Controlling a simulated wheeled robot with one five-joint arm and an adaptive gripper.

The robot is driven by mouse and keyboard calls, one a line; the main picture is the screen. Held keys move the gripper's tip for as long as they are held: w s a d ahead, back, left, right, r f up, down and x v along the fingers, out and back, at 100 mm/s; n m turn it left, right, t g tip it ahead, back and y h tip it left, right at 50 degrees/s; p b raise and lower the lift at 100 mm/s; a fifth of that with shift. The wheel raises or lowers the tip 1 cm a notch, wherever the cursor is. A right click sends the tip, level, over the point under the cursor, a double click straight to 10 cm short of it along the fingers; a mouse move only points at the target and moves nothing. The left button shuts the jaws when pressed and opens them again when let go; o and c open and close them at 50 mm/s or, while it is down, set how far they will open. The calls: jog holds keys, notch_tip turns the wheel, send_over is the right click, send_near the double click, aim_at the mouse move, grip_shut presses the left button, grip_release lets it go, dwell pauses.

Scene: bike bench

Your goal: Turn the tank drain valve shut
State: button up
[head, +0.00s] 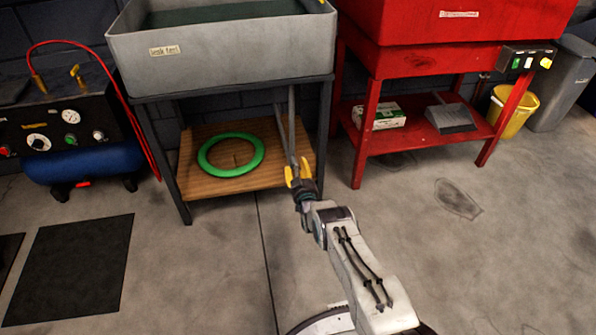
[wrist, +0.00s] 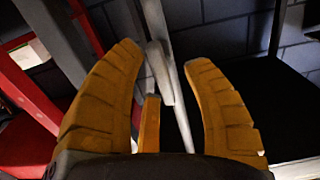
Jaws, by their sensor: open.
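The grey tank (head: 220,48), labelled for leak testing, stands on a dark frame at the back. Grey drain pipework (head: 291,108) hangs below it toward my gripper (head: 297,172). My gripper is open, its two yellow fingers pointing at the pipework. In the wrist view, the fingers of my gripper (wrist: 165,55) stand apart on both sides of a pale pipe (wrist: 176,88) and a short grey bar with a rounded end. A narrow orange piece (wrist: 150,124) shows between the fingers; I cannot tell whether it belongs to the valve. The valve's lever position is not clear.
A wooden shelf (head: 185,185) with a green ring (head: 231,155) lies under the tank. A red stand (head: 365,135) is at right, and a blue compressor (head: 85,163) at left. Tank-frame legs stand close to my gripper. The floor in front is mostly clear.

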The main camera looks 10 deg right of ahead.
jog(key=shift+o, duration=0.3)
grip_shut()
dwell(0.3)
